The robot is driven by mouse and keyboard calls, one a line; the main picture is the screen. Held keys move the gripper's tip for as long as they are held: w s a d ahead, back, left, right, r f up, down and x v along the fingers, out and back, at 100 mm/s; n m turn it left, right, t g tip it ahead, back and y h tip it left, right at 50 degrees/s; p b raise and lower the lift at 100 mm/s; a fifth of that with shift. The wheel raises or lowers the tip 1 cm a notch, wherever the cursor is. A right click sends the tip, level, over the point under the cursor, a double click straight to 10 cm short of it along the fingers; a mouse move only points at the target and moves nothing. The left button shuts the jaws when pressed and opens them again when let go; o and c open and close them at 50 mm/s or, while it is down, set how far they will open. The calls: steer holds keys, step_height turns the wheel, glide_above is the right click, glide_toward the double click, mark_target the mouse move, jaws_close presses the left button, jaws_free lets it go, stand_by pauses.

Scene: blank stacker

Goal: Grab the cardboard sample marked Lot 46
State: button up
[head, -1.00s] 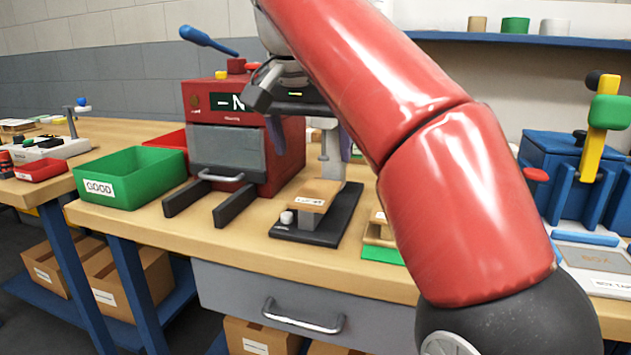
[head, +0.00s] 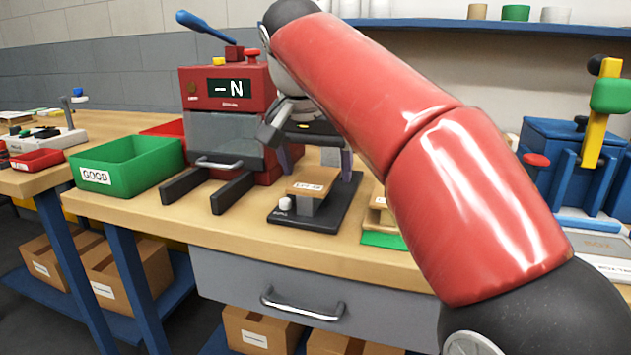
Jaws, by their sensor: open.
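A tan cardboard sample (head: 326,177) with a white label lies on the raised grey block of a small black-based stand (head: 345,208) in the middle of the bench. Its label seems to begin with "LOT", but the number is too small to read surely. My gripper (head: 318,158) points down with its two purplish fingers spread, above and seemingly behind the sample. It holds nothing that I can see. Another tan piece (head: 379,203) lies right of the stand on a green base (head: 383,240), partly hidden by my arm.
A red tester (head: 228,120) with a "-N" display and two dark rails stands left of the stand. A green GOOD bin (head: 125,172) is further left, with a red bin behind. A blue machine (head: 560,155) stands at right. Bare bench lies in front of the stand.

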steer(key=shift+f, duration=0.2)
stand_by(0.4)
steer(key=c, duration=1.1)
